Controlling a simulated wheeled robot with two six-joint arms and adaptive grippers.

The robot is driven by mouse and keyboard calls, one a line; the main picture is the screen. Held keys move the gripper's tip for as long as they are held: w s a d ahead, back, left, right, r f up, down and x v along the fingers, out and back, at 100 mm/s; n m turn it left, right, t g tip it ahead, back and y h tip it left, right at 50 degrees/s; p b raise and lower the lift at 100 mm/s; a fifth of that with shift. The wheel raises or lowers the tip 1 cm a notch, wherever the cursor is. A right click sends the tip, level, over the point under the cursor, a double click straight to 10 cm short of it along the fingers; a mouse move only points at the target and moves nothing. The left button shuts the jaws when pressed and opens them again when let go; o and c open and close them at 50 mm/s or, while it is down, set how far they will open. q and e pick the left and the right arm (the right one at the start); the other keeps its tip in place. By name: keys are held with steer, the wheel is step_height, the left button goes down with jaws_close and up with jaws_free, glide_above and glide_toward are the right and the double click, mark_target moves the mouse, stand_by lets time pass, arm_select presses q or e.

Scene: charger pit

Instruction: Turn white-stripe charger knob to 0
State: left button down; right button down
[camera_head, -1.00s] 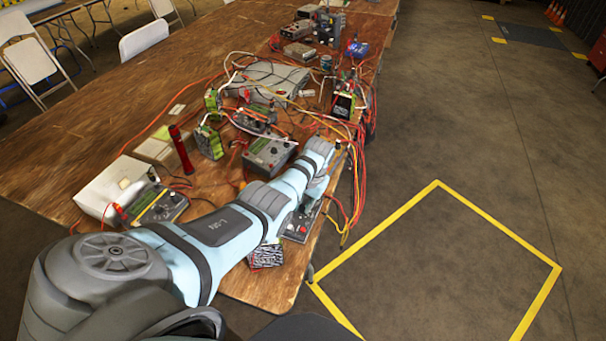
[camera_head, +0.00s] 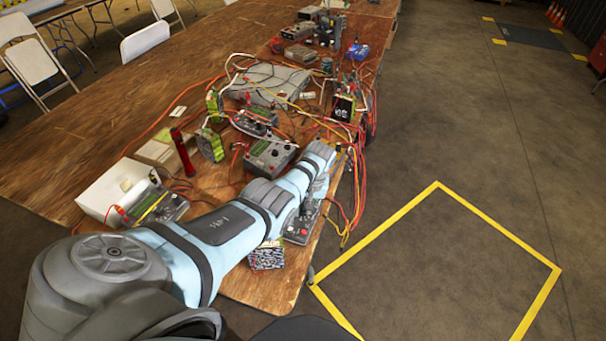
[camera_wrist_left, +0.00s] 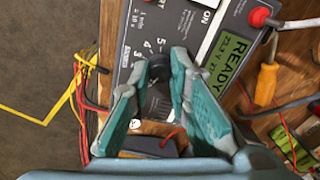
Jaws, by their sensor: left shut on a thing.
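The charger (camera_wrist_left: 180,28) has a dark grey face with a white stripe, a number dial and a green display (camera_wrist_left: 235,55) reading READY. It also shows at the table's near right edge in the head view (camera_head: 303,226), partly covered by my left arm. Its black knob (camera_wrist_left: 157,72) sits between the fingers of my left gripper (camera_wrist_left: 160,82), which is shut on it. Dial figures around 3, 4 and 5 show left of the knob. The knob's pointer and the 0 mark cannot be made out. My right gripper is out of view.
Other chargers, such as a grey one (camera_head: 269,155), and tangled cables crowd the wooden table (camera_head: 262,292). An orange screwdriver (camera_wrist_left: 266,82) lies beside the charger. A patterned box (camera_head: 266,257) stands near the table edge. The floor (camera_head: 440,260) at right is clear.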

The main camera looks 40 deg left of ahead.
arm_select(q)
steer(key=shift+n, duration=0.5)
steer(key=shift+f, duration=0.1)
steer(key=c, duration=1.5)
jaws_free()
steer(key=r, duration=0.4)
steer(key=d+r, duration=0.1)
steer(key=r, duration=0.3)
steer(key=d+r, duration=0.1)
steer(key=r, duration=0.3)
steer(key=shift+w+d, duration=0.2)
